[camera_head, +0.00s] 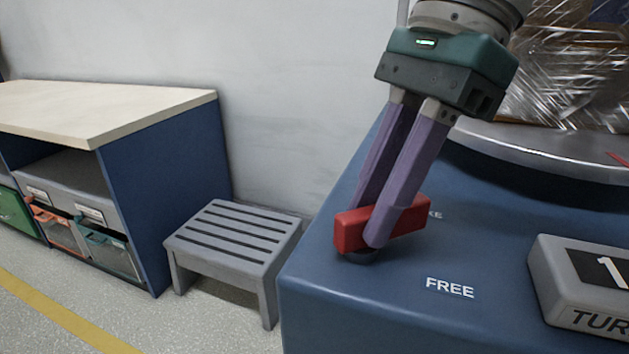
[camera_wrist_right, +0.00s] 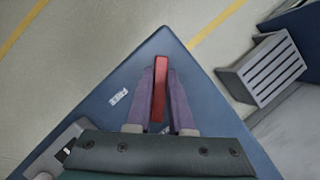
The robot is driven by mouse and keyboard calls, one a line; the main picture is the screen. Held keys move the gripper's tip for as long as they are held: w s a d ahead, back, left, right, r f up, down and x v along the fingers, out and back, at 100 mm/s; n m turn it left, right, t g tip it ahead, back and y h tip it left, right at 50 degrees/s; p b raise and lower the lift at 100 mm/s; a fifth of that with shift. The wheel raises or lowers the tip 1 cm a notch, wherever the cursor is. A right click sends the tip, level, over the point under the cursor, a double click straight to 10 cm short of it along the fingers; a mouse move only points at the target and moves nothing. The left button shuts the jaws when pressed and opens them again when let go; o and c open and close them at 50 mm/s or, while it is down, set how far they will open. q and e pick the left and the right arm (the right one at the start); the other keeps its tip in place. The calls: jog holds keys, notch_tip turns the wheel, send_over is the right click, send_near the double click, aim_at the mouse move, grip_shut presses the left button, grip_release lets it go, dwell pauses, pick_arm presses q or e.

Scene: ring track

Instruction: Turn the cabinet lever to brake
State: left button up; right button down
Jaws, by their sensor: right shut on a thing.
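The red cabinet lever (camera_head: 352,230) sits on a dark round pivot on top of the blue cabinet (camera_head: 330,290). My right gripper (camera_head: 378,228) reaches down from above and is shut on the lever, one purple finger on each side. In the right wrist view the red lever (camera_wrist_right: 160,85) lies between the two fingers. The word FREE (camera_head: 450,288) is printed in front of the lever. A second label behind it is partly hidden by the lever and fingers; only "KE" shows. The lever points between the labels' sides, toward the cabinet's left edge. My left gripper is not in view.
A grey box with a number plate (camera_head: 585,285) stands on the cabinet at the right. A round metal turntable rim (camera_head: 550,152) with a wrapped load is behind. A grey slatted step (camera_head: 235,240) and a wooden-topped bench (camera_head: 100,110) stand at the left.

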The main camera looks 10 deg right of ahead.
jog(key=n, duration=0.1)
jog(key=n+g, duration=0.1)
jog(key=n, duration=0.1)
jog(key=n+b, duration=0.1)
jog(key=shift+w+a+n+g+h, duration=0.15)
jog(key=shift+w+n+g+h, duration=0.15)
jog(key=shift+g+h, duration=0.1)
jog(key=shift+a+n+g+h+b, duration=0.1)
jog(key=shift+n+g+h+b, duration=0.45)
jog(key=shift+n, duration=1.65)
jog(key=c, duration=0.8)
grip_release()
jog(key=shift+w, duration=0.1)
jog(key=p+v, duration=0.4)
jog(key=v, duration=0.6)
jog(key=shift+p, duration=0.3)
